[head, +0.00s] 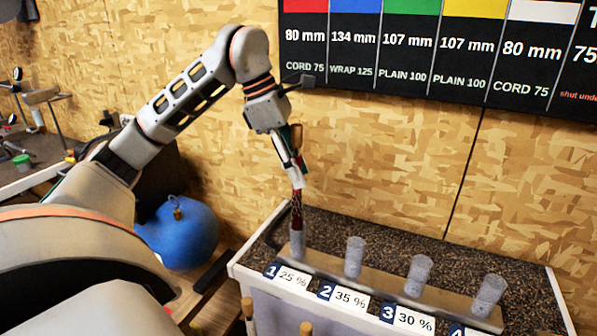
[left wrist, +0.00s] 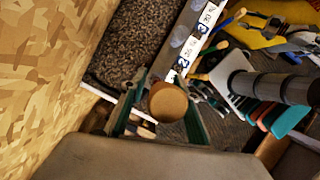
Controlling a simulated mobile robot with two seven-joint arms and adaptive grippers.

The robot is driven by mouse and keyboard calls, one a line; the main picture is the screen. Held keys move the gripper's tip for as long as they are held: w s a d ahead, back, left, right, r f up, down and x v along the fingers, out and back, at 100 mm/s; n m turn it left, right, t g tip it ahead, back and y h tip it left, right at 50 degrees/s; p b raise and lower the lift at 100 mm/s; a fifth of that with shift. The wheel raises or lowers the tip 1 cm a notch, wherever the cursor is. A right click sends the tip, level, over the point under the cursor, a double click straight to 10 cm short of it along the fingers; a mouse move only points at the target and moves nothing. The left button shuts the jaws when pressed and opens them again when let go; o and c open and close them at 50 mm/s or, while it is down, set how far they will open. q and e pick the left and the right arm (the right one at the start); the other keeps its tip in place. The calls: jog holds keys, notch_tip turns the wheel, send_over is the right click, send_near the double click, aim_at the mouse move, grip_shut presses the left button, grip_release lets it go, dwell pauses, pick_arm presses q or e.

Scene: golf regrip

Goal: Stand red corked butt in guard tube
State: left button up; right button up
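The red butt (head: 297,197) hangs nearly upright from my left gripper (head: 291,168), with its brown cork (head: 298,132) at the top. Its lower part lines up with the clear tube (head: 297,245) at label 1, and its lower end looks to be in the tube's mouth; how deep I cannot tell. In the left wrist view the round cork end (left wrist: 167,102) sits between the green fingers of my left gripper (left wrist: 162,112), which look closed on the butt. My right gripper is not clearly in view.
Three more clear tubes, (head: 355,257), (head: 418,275) and (head: 489,296), stand in the rack strip (head: 385,290) to the right, empty as far as I see. A speckled bench top (head: 400,240) lies behind. A sign board (head: 430,60) hangs on the wood wall.

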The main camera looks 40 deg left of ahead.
aim_at(297, 129)
pick_arm(q)
jog(key=p+v, duration=0.3)
jog(key=v, duration=0.8)
jog(key=shift+r+p, duration=0.2)
jog(key=shift+p, duration=0.15)
pick_arm(e)
jog(key=shift+s+d+r+h, duration=0.2)
jog(key=shift+s+d+r, duration=0.1)
jog(key=shift+d, duration=0.2)
jog(key=shift+s+d+r+h, duration=0.2)
jog(key=shift+s+d+r, duration=0.1)
jog(key=shift+d, duration=0.2)
jog(key=shift+w+a+r, duration=0.1)
jog(key=shift+a+r, duration=0.1)
